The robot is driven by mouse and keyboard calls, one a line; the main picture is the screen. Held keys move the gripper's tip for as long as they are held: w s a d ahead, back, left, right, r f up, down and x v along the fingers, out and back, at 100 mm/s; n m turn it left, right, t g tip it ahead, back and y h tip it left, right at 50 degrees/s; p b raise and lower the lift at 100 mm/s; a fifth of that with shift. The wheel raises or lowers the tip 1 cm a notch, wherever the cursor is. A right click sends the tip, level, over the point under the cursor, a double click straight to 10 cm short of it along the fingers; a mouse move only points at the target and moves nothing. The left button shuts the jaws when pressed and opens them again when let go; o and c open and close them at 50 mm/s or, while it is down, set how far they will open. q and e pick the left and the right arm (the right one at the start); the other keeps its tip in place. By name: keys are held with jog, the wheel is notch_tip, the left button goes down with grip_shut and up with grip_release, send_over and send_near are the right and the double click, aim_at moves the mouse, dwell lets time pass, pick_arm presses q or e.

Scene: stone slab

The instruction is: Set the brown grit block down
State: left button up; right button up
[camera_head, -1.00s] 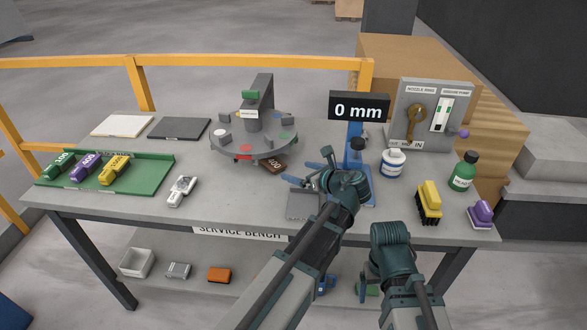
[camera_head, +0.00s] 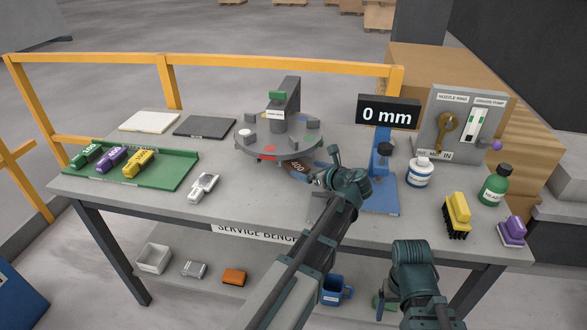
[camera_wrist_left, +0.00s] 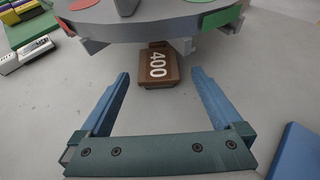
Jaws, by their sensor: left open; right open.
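The brown grit block (camera_head: 297,166), marked 400, lies on the bench at the front edge of the round grey turntable (camera_head: 250,150). Its far end is hidden by the disc in the left wrist view, where its numbered face (camera_wrist_left: 158,68) shows. My left gripper (camera_head: 324,166) is open and low over the bench at the block's right side in the head view. In the left wrist view its blue fingers (camera_wrist_left: 160,76) stand apart, one on each side of the block's near end, with gaps on both sides. My right arm shows at the lower right, but its gripper is out of sight.
A green tray (camera_head: 178,172) holds green, purple and yellow blocks at the left. A grey-white gauge (camera_head: 203,187) lies beside it. A blue stand (camera_head: 385,200) under the "0 mm" display (camera_head: 388,113) is to the right of my left gripper. A bottle and brushes stand further right.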

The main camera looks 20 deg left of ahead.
aim_at(297, 166)
pick_arm(q)
jog(key=shift+b+x, duration=1)
jog(key=shift+x, duration=1.7)
jog(key=shift+s+a+r, duration=0.1)
jog(key=shift+s, duration=0.05)
grip_shut()
